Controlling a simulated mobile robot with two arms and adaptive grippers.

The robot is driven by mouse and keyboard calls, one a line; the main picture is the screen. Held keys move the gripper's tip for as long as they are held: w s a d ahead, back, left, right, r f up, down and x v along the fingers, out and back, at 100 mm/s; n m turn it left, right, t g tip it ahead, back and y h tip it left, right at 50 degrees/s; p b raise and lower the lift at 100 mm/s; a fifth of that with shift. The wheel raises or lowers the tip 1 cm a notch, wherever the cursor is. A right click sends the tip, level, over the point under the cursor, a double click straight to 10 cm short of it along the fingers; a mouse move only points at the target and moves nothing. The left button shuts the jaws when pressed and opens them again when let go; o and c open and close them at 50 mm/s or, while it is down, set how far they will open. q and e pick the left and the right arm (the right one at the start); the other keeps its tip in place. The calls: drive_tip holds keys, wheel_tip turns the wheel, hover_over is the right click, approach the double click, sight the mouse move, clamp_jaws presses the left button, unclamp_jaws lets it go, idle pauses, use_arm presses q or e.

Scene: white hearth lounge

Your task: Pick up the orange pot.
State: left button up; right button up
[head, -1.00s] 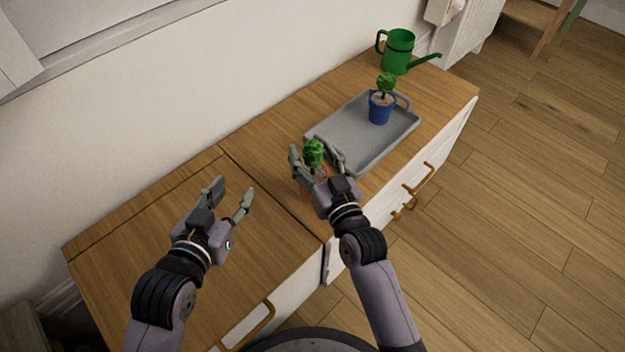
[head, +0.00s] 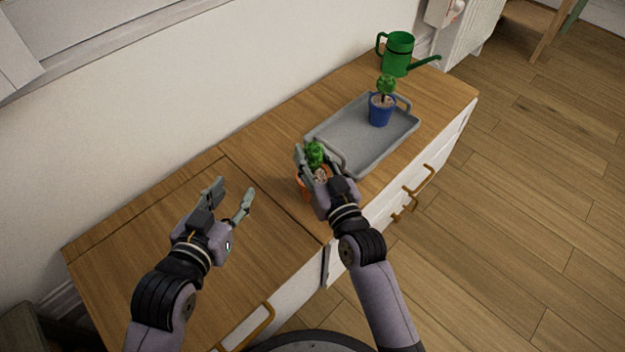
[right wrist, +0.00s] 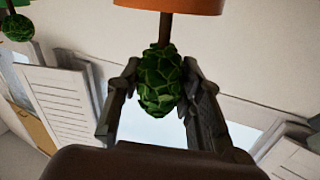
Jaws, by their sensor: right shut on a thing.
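The orange pot (head: 303,187) with a small round green plant (head: 315,153) is on the wooden cabinet top, just left of the grey tray. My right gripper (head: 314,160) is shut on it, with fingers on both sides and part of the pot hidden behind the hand. I cannot tell whether the pot touches the top. In the right wrist view the green plant (right wrist: 160,82) hangs upside down between the fingers (right wrist: 160,70), below the orange pot's rim (right wrist: 172,6). My left gripper (head: 234,188) is open and empty above the left part of the cabinet.
The grey tray (head: 350,135) holds a blue pot (head: 381,112) with a plant. A green watering can (head: 398,54) stands at the far end of the cabinet. A white wall runs behind. The cabinet top (head: 140,220) at left is clear.

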clamp_jaws()
drive_tip(key=shift+r, duration=0.15)
idle(0.4)
